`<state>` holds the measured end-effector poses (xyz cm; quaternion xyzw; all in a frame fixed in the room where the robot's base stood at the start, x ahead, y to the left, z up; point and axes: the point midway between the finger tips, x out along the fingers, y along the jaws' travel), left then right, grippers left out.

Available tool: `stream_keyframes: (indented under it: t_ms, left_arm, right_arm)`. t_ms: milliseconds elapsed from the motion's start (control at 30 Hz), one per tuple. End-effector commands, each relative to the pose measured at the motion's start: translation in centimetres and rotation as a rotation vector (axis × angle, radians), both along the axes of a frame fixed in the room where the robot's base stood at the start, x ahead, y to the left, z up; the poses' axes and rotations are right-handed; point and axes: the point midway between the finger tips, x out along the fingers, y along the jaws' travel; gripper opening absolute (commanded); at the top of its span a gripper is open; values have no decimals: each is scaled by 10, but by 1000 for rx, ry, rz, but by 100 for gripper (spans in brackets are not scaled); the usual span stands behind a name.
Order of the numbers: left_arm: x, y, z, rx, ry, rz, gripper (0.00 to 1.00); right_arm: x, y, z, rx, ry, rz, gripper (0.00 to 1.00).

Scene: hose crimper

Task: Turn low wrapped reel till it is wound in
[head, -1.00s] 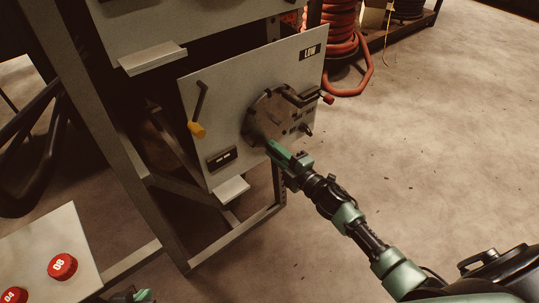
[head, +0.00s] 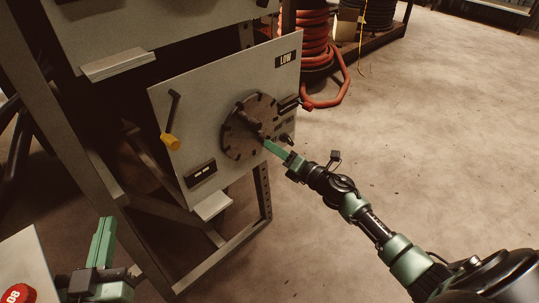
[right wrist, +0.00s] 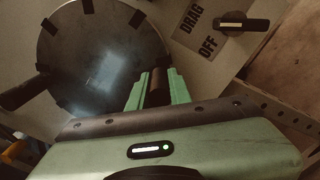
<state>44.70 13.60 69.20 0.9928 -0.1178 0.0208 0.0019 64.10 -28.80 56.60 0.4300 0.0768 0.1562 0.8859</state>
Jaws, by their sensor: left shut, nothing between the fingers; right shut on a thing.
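A tilted pale panel (head: 185,110) labelled LOW carries a dark round crank disc (head: 238,140) with notches round its rim. The disc also fills the upper left of the right wrist view (right wrist: 95,55). My right gripper (head: 268,147) is at the disc's lower right edge. In the right wrist view its green fingers (right wrist: 158,88) are shut on a brown, upright grip (right wrist: 158,80). A dark bar stands out from the disc's face. My left gripper (head: 106,238) is shut and empty at lower left, away from the panel. The reel behind the panel is hidden.
A DRAG OFF knob (right wrist: 243,23) is beside the disc. A red button (head: 18,294) is near my left gripper. The floor at right is clear.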

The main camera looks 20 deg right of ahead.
Motion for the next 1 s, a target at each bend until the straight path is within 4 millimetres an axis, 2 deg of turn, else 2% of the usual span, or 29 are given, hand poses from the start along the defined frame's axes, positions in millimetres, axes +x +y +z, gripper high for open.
stream_keyframes:
  t_ms: [33, 200, 833, 867, 900, 933, 1000]
  left_arm:
    - [0, 0, 1, -2, -8, -1, 0]
    - [0, -1, 5, -7, -25, -1, 0]
    - [0, -1, 7, -9, -32, -2, 0]
    - [0, -1, 7, -9, -33, -2, 0]
    - [0, -1, 7, -9, -33, -2, 0]
    - [0, -1, 7, -9, -33, -2, 0]
    - [0, -1, 7, -9, -33, -2, 0]
  right_arm:
    - [2, -9, 0, -13, 0, -16, 0]
    - [3, -13, 4, -7, 1, -15, 0]
    - [5, -16, 9, -2, -1, -15, 0]
    - [5, -16, 9, -2, -1, -15, 22]
    - [5, -15, 9, -2, -2, -14, 34]
    - [5, -15, 9, -1, -2, -13, 41]
    - [5, -14, 8, -2, -1, -11, 41]
